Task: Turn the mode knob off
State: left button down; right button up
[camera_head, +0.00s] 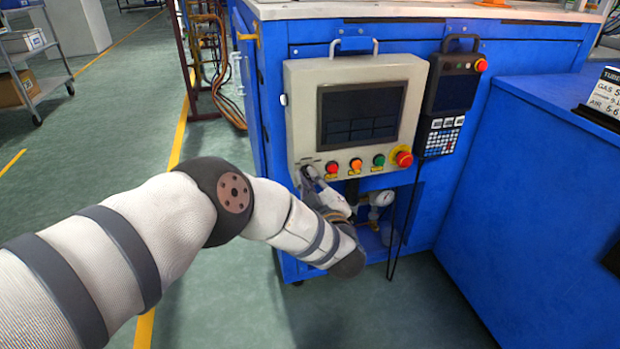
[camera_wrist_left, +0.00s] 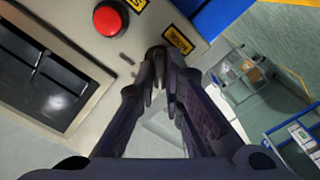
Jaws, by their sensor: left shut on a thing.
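The beige control box (camera_head: 300,85) is mounted on the blue cabinet, and my left arm reaches to the lower left corner of its face. My left gripper (camera_head: 309,172) is at the left end of the button row, at the panel face. In the left wrist view the gripper (camera_wrist_left: 160,60) is shut on the mode knob, which sits between the fingertips near a yellow label (camera_wrist_left: 178,39). The fingers hide most of the knob, so its pointer setting cannot be read. My right gripper is not in view.
A red button (camera_head: 331,167), an orange button (camera_head: 356,164) and a green button (camera_head: 379,160) sit right of the gripper. Beyond them is a red emergency stop (camera_head: 403,158). A dark screen (camera_head: 361,114) is above. A pressure gauge (camera_head: 383,198) and pipes are below. A teach pendant (camera_head: 452,90) hangs at the right.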

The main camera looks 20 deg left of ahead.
pick_arm(q)
jog(key=shift+n, duration=0.3)
dwell(0.4)
jog(key=c, duration=1.7)
grip_release()
jog(key=v, duration=1.2)
